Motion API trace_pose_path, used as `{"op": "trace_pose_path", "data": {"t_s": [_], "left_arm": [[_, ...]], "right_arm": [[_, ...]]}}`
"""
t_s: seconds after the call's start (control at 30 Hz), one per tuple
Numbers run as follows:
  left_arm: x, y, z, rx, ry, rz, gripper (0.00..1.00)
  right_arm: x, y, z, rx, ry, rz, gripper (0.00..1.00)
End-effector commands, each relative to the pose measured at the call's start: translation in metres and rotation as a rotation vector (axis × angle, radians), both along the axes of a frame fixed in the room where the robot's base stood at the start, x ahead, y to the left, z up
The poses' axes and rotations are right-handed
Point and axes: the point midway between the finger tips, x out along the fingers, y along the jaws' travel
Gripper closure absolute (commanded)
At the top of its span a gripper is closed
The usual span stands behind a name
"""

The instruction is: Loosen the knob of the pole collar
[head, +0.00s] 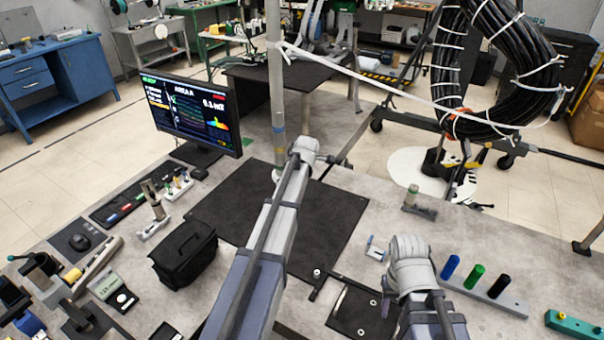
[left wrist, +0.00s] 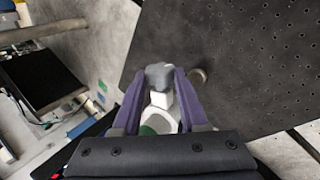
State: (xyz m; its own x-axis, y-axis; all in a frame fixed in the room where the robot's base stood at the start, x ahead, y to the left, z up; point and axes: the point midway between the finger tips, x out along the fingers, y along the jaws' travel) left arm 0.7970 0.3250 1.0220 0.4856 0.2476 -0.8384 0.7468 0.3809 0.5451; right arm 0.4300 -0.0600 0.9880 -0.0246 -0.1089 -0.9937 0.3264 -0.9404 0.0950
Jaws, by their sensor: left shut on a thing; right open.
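A grey upright pole (head: 275,85) stands at the back of the bench, with a coloured band low on it. In the left wrist view, a grey knob (left wrist: 160,76) with a white stem (left wrist: 161,98) sits between the purple fingers of my left gripper (left wrist: 163,82), which is shut on it. A white and green round part, which looks like the collar, shows below it. In the head view my left arm hides the knob and the left fingertips. My right gripper (head: 386,303) is open, low over the bench at the right, apart from the pole; its fingers are mostly hidden.
A large black cable coil (head: 498,75) hangs at the back right, and a white cord (head: 370,78) runs from the pole toward it. A monitor (head: 195,112), a black bag (head: 184,252) and a block with coloured pegs (head: 486,293) stand on the bench. A black mat (head: 335,222) lies mid-bench.

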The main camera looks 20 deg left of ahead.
Motion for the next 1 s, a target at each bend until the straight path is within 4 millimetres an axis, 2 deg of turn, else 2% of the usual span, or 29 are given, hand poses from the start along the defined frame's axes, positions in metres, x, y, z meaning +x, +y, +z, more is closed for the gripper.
{"op": "trace_pose_path", "data": {"t_s": [0.07, 0.1, 0.33, 0.73, 1.0], "left_arm": [[0.000, 0.000, 0.000, 0.000, -0.001, 0.000, 1.00], [0.000, 0.000, 0.000, 0.000, 0.000, 0.000, 0.55], [0.000, 0.000, 0.000, 0.000, 0.000, 0.000, 0.29], [-0.002, -0.001, 0.004, 0.000, 0.001, 0.000, 0.27], [-0.014, -0.007, 0.028, 0.000, 0.001, 0.000, 0.27]], "right_arm": [[0.000, 0.000, 0.000, 0.000, 0.000, 0.000, 0.50], [0.000, 0.000, 0.000, 0.000, 0.000, 0.000, 0.50], [0.000, 0.000, 0.000, 0.000, 0.000, 0.000, 0.50], [0.000, 0.000, 0.004, 0.000, 0.000, 0.000, 0.50], [0.000, 0.000, 0.028, 0.000, 0.000, 0.001, 0.50]]}}
